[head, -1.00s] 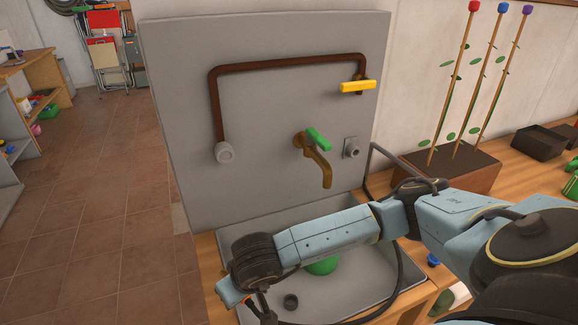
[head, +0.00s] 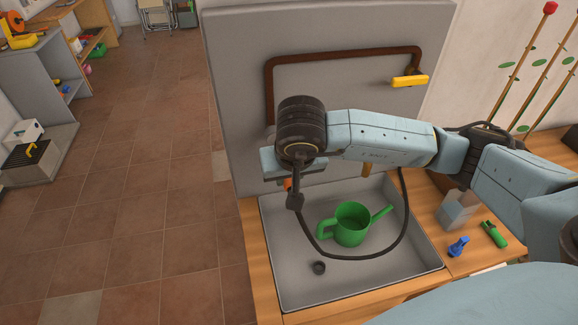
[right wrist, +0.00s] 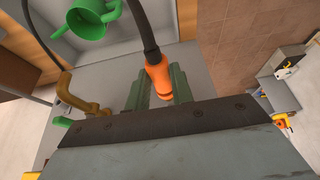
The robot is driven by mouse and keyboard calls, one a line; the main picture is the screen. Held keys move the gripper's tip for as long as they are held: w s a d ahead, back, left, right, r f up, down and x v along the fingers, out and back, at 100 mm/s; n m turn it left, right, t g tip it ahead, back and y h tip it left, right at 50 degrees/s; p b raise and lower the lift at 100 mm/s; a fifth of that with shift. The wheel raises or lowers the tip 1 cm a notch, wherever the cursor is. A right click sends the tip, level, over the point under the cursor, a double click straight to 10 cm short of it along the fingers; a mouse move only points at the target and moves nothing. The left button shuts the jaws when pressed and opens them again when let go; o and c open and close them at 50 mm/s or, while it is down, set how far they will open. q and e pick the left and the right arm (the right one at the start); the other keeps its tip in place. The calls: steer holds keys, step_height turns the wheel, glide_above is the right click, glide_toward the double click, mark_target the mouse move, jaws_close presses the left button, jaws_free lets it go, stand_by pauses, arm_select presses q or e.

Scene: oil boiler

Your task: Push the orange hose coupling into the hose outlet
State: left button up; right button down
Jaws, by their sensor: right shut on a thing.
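My right gripper (head: 282,178) is in front of the grey panel (head: 235,90), above the left back part of the sink. It is shut on the orange hose coupling (head: 287,185), mostly hidden in the head view. In the right wrist view the coupling (right wrist: 158,80) sits between the two greenish fingers (right wrist: 158,90), with the black hose (right wrist: 147,30) running from it. The hose (head: 322,252) loops down through the sink in the head view. No hose outlet can be made out now; my right arm covers that part of the panel. My left gripper is not in view.
A brass tap (right wrist: 75,97) shows in the right wrist view. A yellow-handled valve (head: 410,80) is on the panel. Blue and green items lie right of the sink.

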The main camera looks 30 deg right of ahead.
steer(key=shift+s+f+b, duration=0.1)
steer(key=shift+b, duration=0.5)
steer(key=w+b, duration=0.1)
steer(key=w+d, duration=0.1)
steer(key=w, duration=0.1)
steer(key=shift+w+b, duration=0.2)
steer(key=shift+b, duration=0.15)
steer(key=shift+w+d, duration=0.1)
steer(key=shift+w, duration=0.55)
steer(key=shift+b, duration=0.45)
steer(key=shift+b, duration=0.5)
